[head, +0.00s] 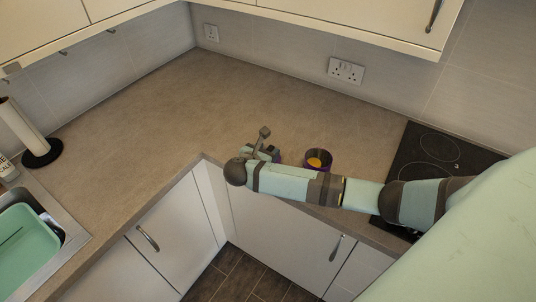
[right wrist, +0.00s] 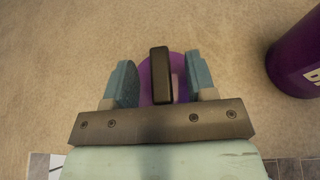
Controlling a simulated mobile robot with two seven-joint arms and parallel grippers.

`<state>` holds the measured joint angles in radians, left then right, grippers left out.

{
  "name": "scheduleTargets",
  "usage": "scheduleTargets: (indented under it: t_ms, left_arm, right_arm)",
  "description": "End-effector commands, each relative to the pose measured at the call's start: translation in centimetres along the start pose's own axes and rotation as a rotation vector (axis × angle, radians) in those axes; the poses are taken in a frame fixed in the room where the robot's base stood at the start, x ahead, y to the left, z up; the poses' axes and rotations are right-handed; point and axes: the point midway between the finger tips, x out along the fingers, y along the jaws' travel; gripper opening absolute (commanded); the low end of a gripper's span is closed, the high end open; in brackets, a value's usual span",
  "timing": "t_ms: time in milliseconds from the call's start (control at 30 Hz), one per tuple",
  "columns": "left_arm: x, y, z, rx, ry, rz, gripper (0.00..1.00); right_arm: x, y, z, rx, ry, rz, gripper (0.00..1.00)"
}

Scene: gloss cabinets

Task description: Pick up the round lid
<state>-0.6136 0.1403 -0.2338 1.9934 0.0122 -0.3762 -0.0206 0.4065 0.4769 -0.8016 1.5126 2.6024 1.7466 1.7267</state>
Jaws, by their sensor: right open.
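The round lid (right wrist: 147,88) is purple with a dark upright bar handle (right wrist: 160,76) in the right wrist view. My right gripper (right wrist: 162,70) is open, with its two blue-grey fingers on either side of the handle. A gap shows between each finger and the handle. In the head view my right gripper (head: 264,151) is over the counter near its front edge, and it mostly hides the lid. My left gripper is not in view.
A purple pot (head: 318,160) with something orange inside stands right of the gripper; its side also shows in the right wrist view (right wrist: 298,58). A black hob (head: 435,150) is at the right. A paper-towel holder (head: 40,153) and sink (head: 68,248) are at the left. The back counter is clear.

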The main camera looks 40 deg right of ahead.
Motion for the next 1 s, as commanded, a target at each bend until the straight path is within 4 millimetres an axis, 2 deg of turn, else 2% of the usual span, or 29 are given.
scheduleTargets:
  t_ms: [133, 333, 367, 567, 1000]
  left_arm:
    - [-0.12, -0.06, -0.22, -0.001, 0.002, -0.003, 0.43]
    - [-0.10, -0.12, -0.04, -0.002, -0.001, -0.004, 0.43]
    - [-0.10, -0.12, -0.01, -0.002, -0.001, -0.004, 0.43]
    - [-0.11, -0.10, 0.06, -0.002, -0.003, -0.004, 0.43]
    - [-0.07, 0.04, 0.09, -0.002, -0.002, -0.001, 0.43]
  right_arm:
    - [1.04, -0.04, -0.03, 0.000, 0.000, 0.000, 0.51]
    - [1.07, -0.03, -0.13, 0.000, 0.001, 0.000, 0.51]
    - [1.07, -0.03, -0.12, 0.000, 0.001, 0.000, 0.46]
    - [1.05, -0.03, -0.12, 0.000, 0.001, 0.000, 0.01]
    - [0.72, 0.02, 0.50, 0.002, 0.002, 0.001, 0.00]
